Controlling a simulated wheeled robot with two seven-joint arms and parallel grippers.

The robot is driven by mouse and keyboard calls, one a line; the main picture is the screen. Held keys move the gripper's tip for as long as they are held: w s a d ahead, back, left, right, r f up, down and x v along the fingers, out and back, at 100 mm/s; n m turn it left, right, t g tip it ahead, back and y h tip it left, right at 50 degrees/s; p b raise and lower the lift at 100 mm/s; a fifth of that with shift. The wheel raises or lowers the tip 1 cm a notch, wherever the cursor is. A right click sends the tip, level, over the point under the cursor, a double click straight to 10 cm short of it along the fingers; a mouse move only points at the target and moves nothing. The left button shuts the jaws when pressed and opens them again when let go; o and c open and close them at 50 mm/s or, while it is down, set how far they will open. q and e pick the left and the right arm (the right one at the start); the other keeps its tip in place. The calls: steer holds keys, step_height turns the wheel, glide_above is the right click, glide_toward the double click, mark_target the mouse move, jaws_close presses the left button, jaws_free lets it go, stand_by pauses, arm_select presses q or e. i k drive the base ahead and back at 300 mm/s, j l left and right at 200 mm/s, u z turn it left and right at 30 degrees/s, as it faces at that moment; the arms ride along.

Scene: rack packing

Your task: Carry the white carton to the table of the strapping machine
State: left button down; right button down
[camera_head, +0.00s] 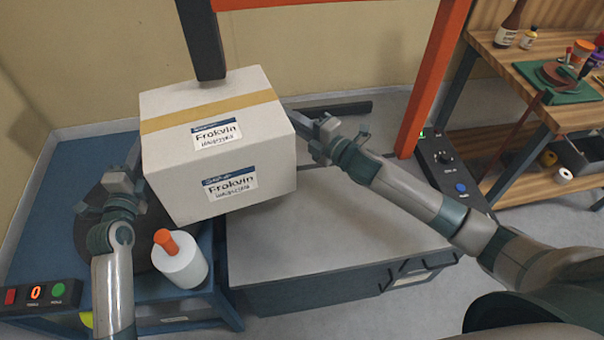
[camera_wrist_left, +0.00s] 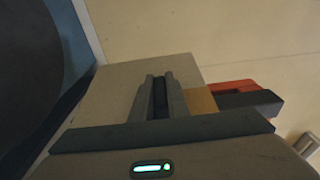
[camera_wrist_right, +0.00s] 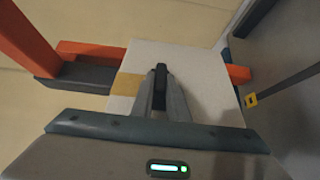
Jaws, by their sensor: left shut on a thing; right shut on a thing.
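The white carton (camera_head: 215,150), with a tan tape band and two "Frokvin" labels, is held between my two grippers. It is raised over the left part of the strapping machine's grey table (camera_head: 335,225) and the neighbouring blue stand. My left gripper (camera_head: 138,158) is shut on its left side, and the fingers show against the carton (camera_wrist_left: 110,85) in the left wrist view. My right gripper (camera_head: 305,128) is shut on its right side, and the carton (camera_wrist_right: 205,80) also shows in the right wrist view. The carton hides part of the table and the blue stand.
An orange frame (camera_head: 425,85) rises over the grey table, with a dark bar behind the carton. A control panel (camera_head: 450,170) stands at right. The blue stand (camera_head: 50,190) bears a dark disc, a white bottle-like thing with orange top (camera_head: 180,260) and a button box (camera_head: 38,294). A wooden workbench (camera_head: 490,50) is far right.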

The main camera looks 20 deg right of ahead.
mark_target(327, 186)
steer(key=l+u, duration=0.1)
steer(key=l, duration=0.6)
steer(key=k+l+z, duration=0.2)
steer(key=l, duration=0.35)
steer(key=i, duration=0.1)
